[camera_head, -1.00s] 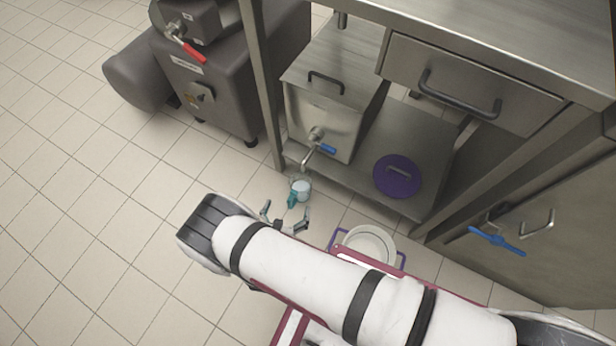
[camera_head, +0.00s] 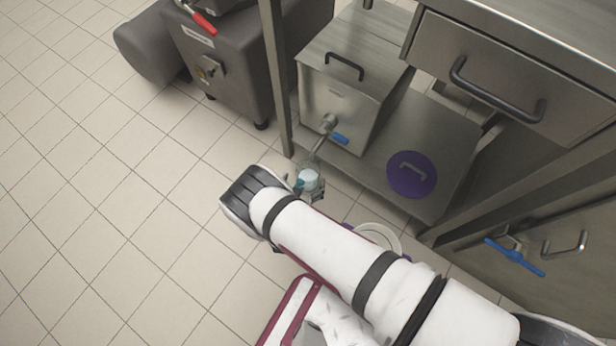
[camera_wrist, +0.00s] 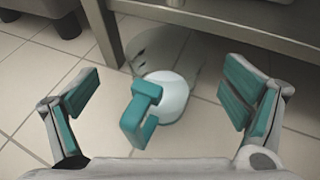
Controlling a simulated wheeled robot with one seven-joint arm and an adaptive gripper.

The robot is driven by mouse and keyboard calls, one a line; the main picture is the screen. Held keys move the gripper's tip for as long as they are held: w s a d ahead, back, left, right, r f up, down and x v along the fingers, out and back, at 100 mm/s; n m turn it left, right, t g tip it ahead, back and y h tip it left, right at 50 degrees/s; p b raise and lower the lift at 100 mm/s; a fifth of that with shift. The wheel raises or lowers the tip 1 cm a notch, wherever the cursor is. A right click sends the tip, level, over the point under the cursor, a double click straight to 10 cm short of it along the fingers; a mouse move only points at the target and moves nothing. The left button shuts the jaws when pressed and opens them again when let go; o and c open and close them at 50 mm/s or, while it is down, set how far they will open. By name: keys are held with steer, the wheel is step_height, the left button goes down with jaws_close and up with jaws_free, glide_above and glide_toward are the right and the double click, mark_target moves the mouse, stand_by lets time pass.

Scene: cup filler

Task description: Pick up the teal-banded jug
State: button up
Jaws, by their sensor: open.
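In the wrist view the jug (camera_wrist: 172,92) shows a pale round body and a teal handle turned toward me. My gripper (camera_wrist: 160,98) is open, with one teal-padded finger to the left of the jug and one to the right. Neither finger appears to touch it. In the head view my gripper (camera_head: 305,188) is right at the jug, partly hidden by my arm.
The steel tank (camera_head: 343,95) with a blue-handled tap (camera_head: 340,139) stands on the low shelf (camera_head: 375,172). A purple lid (camera_head: 411,175) lies to its right. A table leg (camera_head: 275,80) stands left of the tank. Floor at left is clear.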

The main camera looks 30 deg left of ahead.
mark_target(308, 172)
steer(key=x, duration=0.1)
steer(key=b+x, duration=0.2)
steer(key=x, duration=0.1)
steer(key=shift+w+d+f, duration=0.1)
steer(key=shift+d+f, duration=0.15)
steer(key=shift+d, duration=0.1)
steer(key=shift+w+a+b, duration=0.15)
steer(key=shift+w+b, duration=0.2)
steer(key=shift+c, duration=0.5)
steer(key=c, duration=1.4)
